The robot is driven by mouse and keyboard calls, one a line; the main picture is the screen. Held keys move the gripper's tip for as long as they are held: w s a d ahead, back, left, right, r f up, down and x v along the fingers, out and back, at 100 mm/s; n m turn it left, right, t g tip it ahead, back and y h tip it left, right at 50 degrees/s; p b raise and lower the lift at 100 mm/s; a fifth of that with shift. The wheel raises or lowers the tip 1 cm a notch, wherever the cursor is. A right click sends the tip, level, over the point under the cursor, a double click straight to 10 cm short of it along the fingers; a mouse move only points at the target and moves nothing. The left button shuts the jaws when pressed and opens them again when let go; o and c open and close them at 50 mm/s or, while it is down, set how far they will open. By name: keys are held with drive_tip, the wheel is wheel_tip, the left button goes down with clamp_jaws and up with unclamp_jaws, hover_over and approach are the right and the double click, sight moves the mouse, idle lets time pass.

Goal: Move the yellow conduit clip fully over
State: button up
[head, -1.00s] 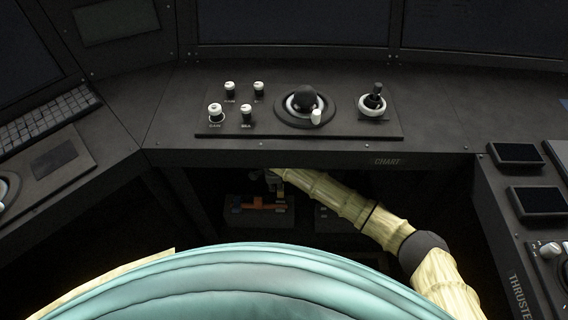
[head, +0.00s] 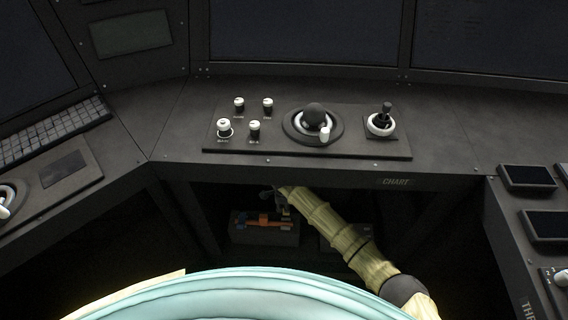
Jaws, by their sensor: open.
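My gripper (head: 279,198) is under the console, at the end of my pale yellow sleeved arm. It looks small and dark, and its jaws are open. It is at the upper right of a dark box (head: 262,237) in the shadow below the desk. Orange and blue items lie in or on this box, the clearest an orange piece (head: 268,222). I cannot make out a yellow conduit clip in the dark. I cannot tell whether my gripper touches anything.
The console edge (head: 340,172) hangs over my arm. A panel (head: 370,151) with knobs, a trackball and a joystick sits on top. Dark uprights flank the opening. A second dark shape (head: 340,240) stands right of the box, partly behind my arm.

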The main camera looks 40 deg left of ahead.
clamp_jaws()
